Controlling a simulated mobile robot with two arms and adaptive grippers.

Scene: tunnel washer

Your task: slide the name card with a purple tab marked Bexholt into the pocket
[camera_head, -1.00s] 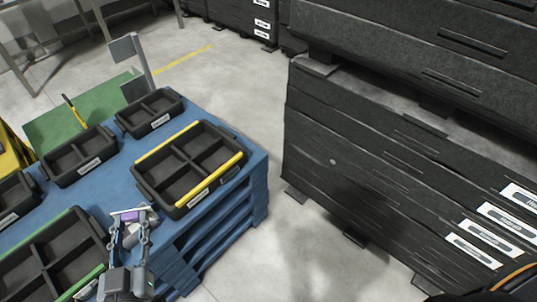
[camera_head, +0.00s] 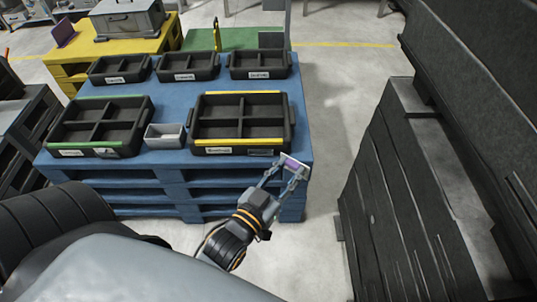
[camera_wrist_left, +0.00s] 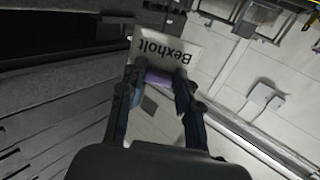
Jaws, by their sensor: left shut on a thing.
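The name card (camera_head: 294,164) is white with a purple tab. It is held in my left gripper (camera_head: 283,172), off the front right corner of the blue pallet stack. In the left wrist view the card (camera_wrist_left: 165,50) reads Bexholt upside down, and its purple tab (camera_wrist_left: 158,80) is between the fingers of my left gripper (camera_wrist_left: 157,76). The yellow-striped tray (camera_head: 240,140) lies just left of and behind the card. Its front face has a white label (camera_head: 218,151) and a dark, slot-like patch (camera_head: 261,152); I cannot tell whether that is the pocket. My right gripper is out of view.
The blue pallet stack (camera_head: 180,195) carries several black trays, including a green-striped tray (camera_head: 98,126), and a small grey bin (camera_head: 165,135). A tall dark stack (camera_head: 385,190) stands to the right. Bare floor (camera_head: 335,130) lies between the stacks.

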